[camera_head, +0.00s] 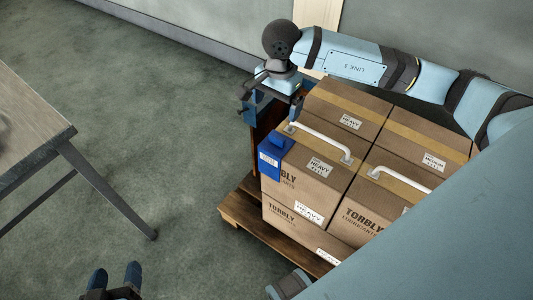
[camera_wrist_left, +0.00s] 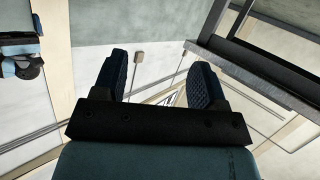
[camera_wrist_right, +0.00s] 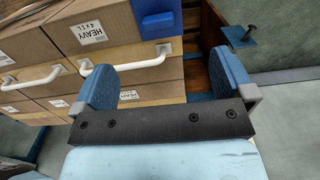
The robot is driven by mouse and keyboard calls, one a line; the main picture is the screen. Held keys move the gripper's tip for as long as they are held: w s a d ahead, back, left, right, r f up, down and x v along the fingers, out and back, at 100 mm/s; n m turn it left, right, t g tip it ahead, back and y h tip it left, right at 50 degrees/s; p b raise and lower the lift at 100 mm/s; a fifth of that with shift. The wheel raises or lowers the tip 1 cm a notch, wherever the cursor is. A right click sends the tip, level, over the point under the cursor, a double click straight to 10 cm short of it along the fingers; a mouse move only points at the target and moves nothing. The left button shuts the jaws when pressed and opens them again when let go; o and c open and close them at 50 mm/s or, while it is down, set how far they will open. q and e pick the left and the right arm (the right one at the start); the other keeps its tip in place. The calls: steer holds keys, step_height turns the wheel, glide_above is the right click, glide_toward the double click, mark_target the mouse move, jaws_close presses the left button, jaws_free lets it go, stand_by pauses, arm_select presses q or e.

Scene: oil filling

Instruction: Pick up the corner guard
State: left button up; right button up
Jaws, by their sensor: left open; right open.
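The blue corner guard (camera_head: 269,162) sits on the near left top corner of a stacked carton, with a white label on its side. It also shows at the top of the right wrist view (camera_wrist_right: 158,18). My right gripper (camera_head: 272,108) is open above the back left end of the stack, with its fingers apart and nothing between them. In the right wrist view my right gripper (camera_wrist_right: 162,65) is apart from the guard, which lies beyond the fingertips. My left gripper (camera_head: 117,274) is open and empty at the bottom left, far from the guard.
Brown cartons (camera_head: 315,188) with white handles (camera_head: 320,141) stand on a wooden pallet (camera_head: 240,212). A brown panel and a blue fitting with a black knob (camera_wrist_right: 239,36) are close to my right finger. A table (camera_head: 38,130) stands left. Open floor (camera_head: 180,110) lies between.

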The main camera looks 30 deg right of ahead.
mark_target(277, 136)
steer(key=shift+h, duration=0.3)
steer(key=f, duration=0.2)
steer(key=f+b, duration=0.1)
steer(key=f, duration=0.2)
steer(key=d+f, duration=0.1)
steer(key=f, duration=0.1)
steer(key=shift+w+f+b, duration=0.2)
steer(key=shift+f+b, duration=0.1)
steer(key=shift+f, duration=0.8)
steer(key=f, duration=0.1)
steer(key=f+b, duration=0.1)
steer(key=f, duration=0.2)
steer(key=shift+s+a+f+b, duration=0.15)
steer(key=shift+s+f+b, duration=0.1)
steer(key=shift+b, duration=0.1)
steer(key=c, duration=1)
arm_select(q)
step_height(277, 136, up, 6)
steer(key=w+d+t+h, duration=0.1)
steer(key=d+t+h, duration=0.1)
steer(key=shift+d+t, duration=0.3)
steer(key=shift+t, duration=0.1)
arm_select(e)
steer(key=shift+r, duration=0.1)
arm_select(q)
steer(key=shift+f, duration=0.15)
